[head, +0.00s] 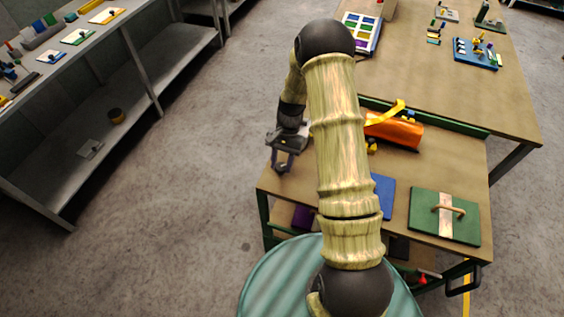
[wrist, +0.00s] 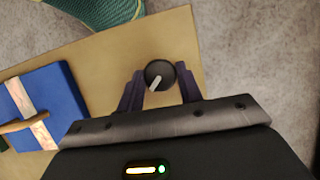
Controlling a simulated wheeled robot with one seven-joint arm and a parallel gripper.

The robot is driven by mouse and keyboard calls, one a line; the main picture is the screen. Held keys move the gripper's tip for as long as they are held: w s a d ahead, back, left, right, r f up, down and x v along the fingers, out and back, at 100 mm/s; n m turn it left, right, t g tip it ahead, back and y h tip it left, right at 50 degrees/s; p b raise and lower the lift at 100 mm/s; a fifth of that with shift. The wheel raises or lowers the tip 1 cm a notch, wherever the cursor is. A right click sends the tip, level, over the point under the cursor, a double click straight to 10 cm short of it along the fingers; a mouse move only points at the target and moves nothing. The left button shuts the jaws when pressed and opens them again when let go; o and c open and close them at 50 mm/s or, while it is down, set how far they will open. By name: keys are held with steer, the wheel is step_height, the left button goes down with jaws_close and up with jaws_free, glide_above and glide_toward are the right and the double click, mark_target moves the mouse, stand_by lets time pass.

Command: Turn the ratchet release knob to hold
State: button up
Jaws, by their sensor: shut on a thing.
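The release knob (wrist: 159,70) is a small round black knob with a pale pointer line, seen from above in the wrist view. The pointer slants toward the lower left of that picture. My gripper (wrist: 159,84) has one dark finger on each side of the knob and is shut on it. In the head view my gripper (head: 283,160) is at the left edge of the near wooden table (head: 285,185). The knob cannot be made out there. No hold marking is readable in either view.
An orange object (head: 397,131) with a yellow strap lies behind my arm. A blue board (head: 384,195) and a green board with a handle (head: 430,225) lie on the near table. A farther table (head: 420,80) holds small trays. Shelving (head: 140,80) stands at left, with open floor between.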

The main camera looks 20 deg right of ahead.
steer(key=n+h, duration=0.1)
steer(key=n, duration=0.3)
steer(key=shift+w+a+n+g+h, duration=0.15)
steer(key=shift+n+g+h, duration=0.15)
steer(key=shift+h, duration=0.1)
steer(key=n, duration=0.2)
steer(key=n+h, duration=0.1)
steer(key=n, duration=0.1)
steer(key=shift+a+n+h+b, duration=0.1)
steer(key=shift+n+h+b, duration=0.2)
steer(key=shift+n+b, duration=0.1)
steer(key=o, duration=1)
steer(key=shift+r, duration=0.1)
steer(key=b+v, duration=0.2)
steer(key=v, duration=1.5)
steer(key=shift+w+a+b, duration=0.1)
steer(key=shift+w+b, duration=0.1)
steer(key=shift+b, duration=0.15)
steer(key=shift+s+r, duration=0.1)
